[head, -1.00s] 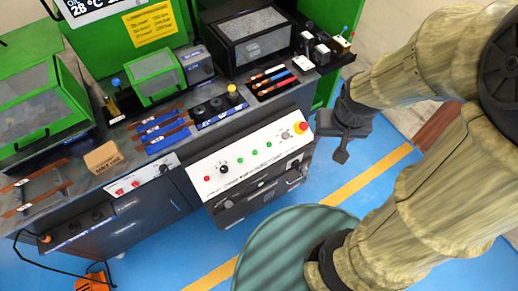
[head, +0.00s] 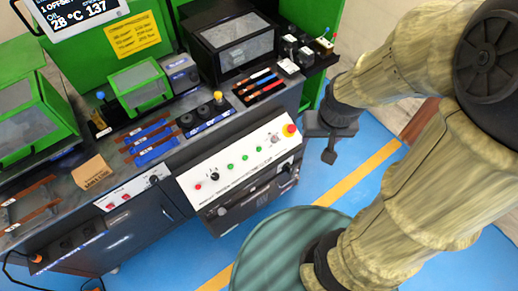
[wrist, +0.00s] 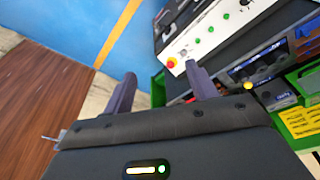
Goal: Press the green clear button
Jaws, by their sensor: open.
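A white sloped control panel (head: 228,180) on the front of the bench carries three green buttons (head: 245,157) in a row. Their labels are too small to read, so I cannot tell which one is clear. The row also shows in the wrist view (wrist: 210,29), beyond my fingers at the upper right. My gripper (head: 330,148) is to the right of the panel, apart from it and touching nothing. Its two fingers (wrist: 161,85) are spread and empty in the wrist view.
The panel also has a red emergency stop (head: 290,130) at its right end, a grey switch (head: 274,138), a black knob (head: 214,176) and a red light (head: 198,187). A dark box with a window (head: 240,48) stands on the bench behind. Blue floor right of the bench is clear.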

